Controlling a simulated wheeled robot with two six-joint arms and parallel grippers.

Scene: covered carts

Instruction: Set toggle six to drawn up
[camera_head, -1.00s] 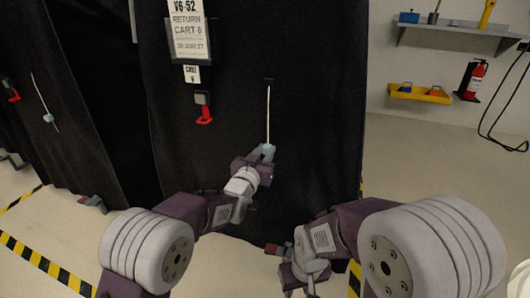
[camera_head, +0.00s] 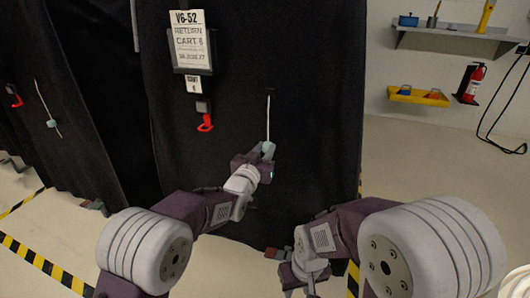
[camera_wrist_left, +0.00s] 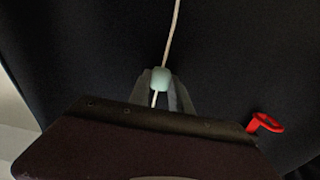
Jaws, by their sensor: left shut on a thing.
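Toggle six is a pale blue-green bead on a white cord (camera_head: 268,118) that hangs down the black cover (camera_head: 215,165) of the cart labelled cart 6. My left gripper (camera_head: 266,150) is shut on the toggle, low on the cord. In the left wrist view the toggle (camera_wrist_left: 160,79) sits between the two grey fingers. The cord runs up from it, and a short piece shows below. My right gripper (camera_head: 297,277) hangs low at the front, away from the cover; its fingers do not show clearly.
A sign (camera_head: 189,40) and a red hook (camera_head: 205,122) are on the cover left of the cord. Another cord with a toggle (camera_head: 52,123) hangs on the cart at left. A shelf (camera_head: 460,38), a yellow tray (camera_head: 419,96) and a fire extinguisher (camera_head: 474,83) are on the right wall.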

